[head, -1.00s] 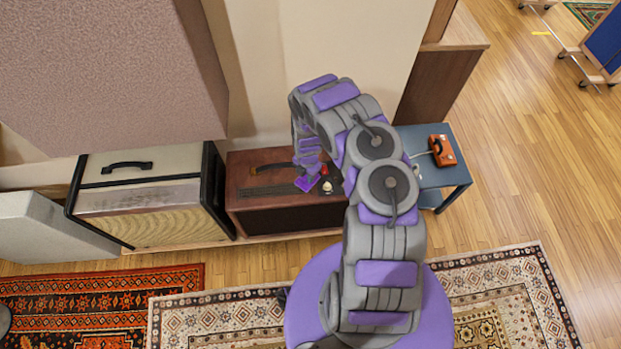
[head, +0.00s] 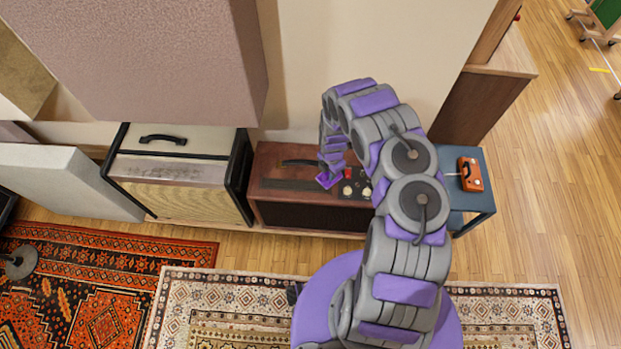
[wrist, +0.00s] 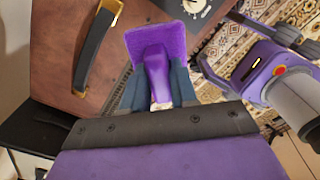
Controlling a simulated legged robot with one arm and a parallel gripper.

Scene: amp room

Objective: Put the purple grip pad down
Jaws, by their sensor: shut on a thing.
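The purple grip pad (wrist: 157,45) is a flat square with a stem, held between the dark fingers of my gripper (wrist: 157,88) in the wrist view. In the head view the purple pad (head: 328,180) shows small at the end of my gripper (head: 330,172), over the top of the brown amp (head: 287,180). My gripper is shut on the pad's stem. In the wrist view the brown amp (wrist: 58,45) lies behind the pad. I cannot tell whether the pad touches the amp top.
The amp top has a dark handle (head: 300,162) and a control panel with knobs (head: 350,190). A cream amp (head: 190,195) stands to the left. A blue-grey side table (head: 480,205) with an orange box (head: 470,174) stands to the right. Patterned rugs (head: 235,295) cover the floor in front.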

